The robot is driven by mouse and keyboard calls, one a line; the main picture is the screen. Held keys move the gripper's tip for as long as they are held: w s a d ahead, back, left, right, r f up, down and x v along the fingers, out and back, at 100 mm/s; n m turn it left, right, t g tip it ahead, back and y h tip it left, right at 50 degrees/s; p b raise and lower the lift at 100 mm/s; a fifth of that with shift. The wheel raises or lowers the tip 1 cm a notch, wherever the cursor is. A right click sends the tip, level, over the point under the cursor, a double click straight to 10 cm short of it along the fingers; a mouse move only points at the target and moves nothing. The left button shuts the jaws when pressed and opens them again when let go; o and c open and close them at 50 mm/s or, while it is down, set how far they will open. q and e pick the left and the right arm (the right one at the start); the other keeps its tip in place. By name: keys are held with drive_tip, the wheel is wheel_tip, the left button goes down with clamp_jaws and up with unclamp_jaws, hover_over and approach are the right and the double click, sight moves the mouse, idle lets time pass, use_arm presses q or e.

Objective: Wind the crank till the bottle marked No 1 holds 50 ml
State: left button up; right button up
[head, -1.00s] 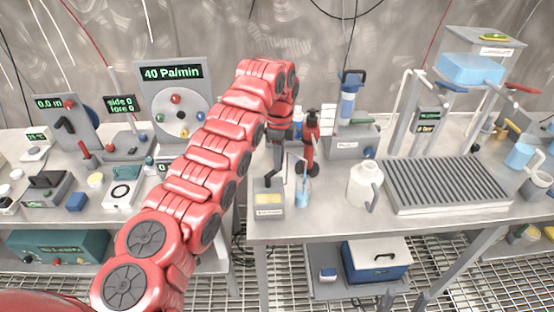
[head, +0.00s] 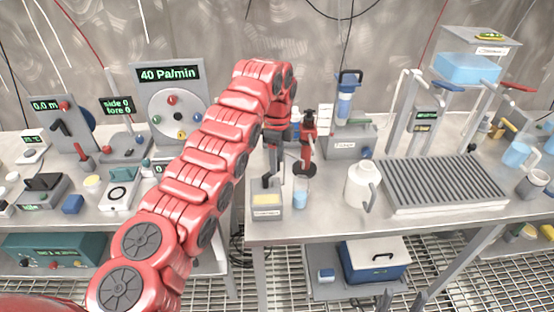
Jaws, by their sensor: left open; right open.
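My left arm comes in from the left and bends down over the right-hand bench. Its gripper (head: 273,168) points down, open, just above a small grey box (head: 267,200) with a yellow label. A dark upright part stands on this box; I cannot tell for certain whether it is the crank or how closely the fingers meet it. A small clear bottle (head: 300,198) with pale blue liquid stands just right of the box; its marking and level are too small to read. A red and black upright device (head: 307,145) stands behind it.
A white jug (head: 362,185) stands right of the bottle, beside a ribbed grey rack (head: 445,184). A blue filter unit (head: 348,100) stands behind. A gauge panel (head: 172,100) reads 40 Pa/min on the left bench. A blue cool box (head: 374,262) sits below the bench.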

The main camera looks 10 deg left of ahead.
use_arm(q)
drive_tip(key=shift+r, duration=0.1)
wheel_tip(320, 180, up, 6)
drive_tip(key=shift+d+f, duration=0.1)
wheel_tip(320, 180, up, 11)
drive_tip(key=p, duration=1)
drive_tip(key=shift+r, duration=0.2)
